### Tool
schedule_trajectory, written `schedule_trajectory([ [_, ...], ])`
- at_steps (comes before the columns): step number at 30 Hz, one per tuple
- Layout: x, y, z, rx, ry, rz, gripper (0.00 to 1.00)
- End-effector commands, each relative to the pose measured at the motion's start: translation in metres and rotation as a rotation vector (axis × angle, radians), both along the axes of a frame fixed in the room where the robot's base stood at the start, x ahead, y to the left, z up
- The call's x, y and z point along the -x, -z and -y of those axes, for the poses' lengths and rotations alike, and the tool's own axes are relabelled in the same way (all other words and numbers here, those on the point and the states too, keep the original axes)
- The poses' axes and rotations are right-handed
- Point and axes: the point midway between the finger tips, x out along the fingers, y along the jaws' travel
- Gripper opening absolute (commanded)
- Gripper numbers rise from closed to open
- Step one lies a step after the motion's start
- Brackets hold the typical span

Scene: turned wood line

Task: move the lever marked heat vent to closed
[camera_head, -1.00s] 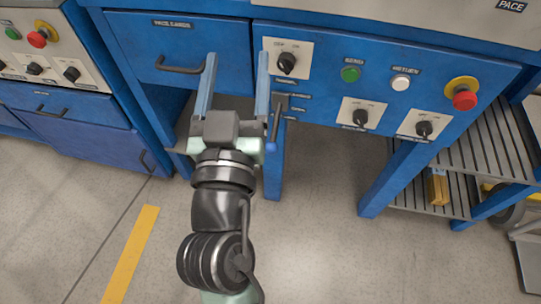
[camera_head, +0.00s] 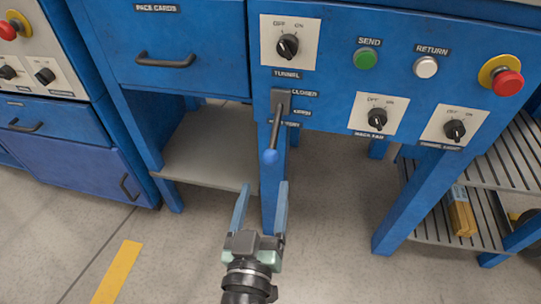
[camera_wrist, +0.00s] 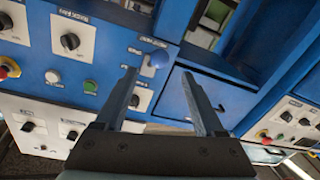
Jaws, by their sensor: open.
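The lever (camera_head: 276,128) is a dark rod with a blue ball knob, on a grey mount below the TUNNEL switch. It slopes down and outward from the blue panel. Labels stand to its right; the top one (camera_head: 304,94) reads CLOSED, and the lower ones are partly hidden. I cannot read heat vent on any of them. My gripper (camera_head: 262,187) is open and empty, just below the knob in the head view and apart from it. In the wrist view the blue knob (camera_wrist: 157,60) shows beyond and between the fingertips (camera_wrist: 158,75).
The TUNNEL switch (camera_head: 288,46) is above the lever. SEND (camera_head: 366,59) and RETURN (camera_head: 426,67) buttons, two more rotary switches and a red stop button (camera_head: 507,83) are to the right. A drawer handle (camera_head: 165,60) is at left. A blue leg (camera_head: 274,190) stands behind my gripper.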

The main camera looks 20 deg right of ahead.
Motion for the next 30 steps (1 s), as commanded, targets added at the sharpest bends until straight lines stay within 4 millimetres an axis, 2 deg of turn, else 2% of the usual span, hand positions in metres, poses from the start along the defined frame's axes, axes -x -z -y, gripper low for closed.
schedule_trajectory([
  [9, -0.052, -0.001, 0.030, 0.000, 0.001, 0.003, 0.71],
  [15, -0.072, 0.000, 0.042, 0.000, 0.002, 0.000, 0.71],
  [28, -0.079, 0.000, 0.046, 0.000, 0.001, 0.000, 0.71],
  [30, -0.079, 0.000, 0.046, 0.000, 0.001, 0.000, 0.60],
])
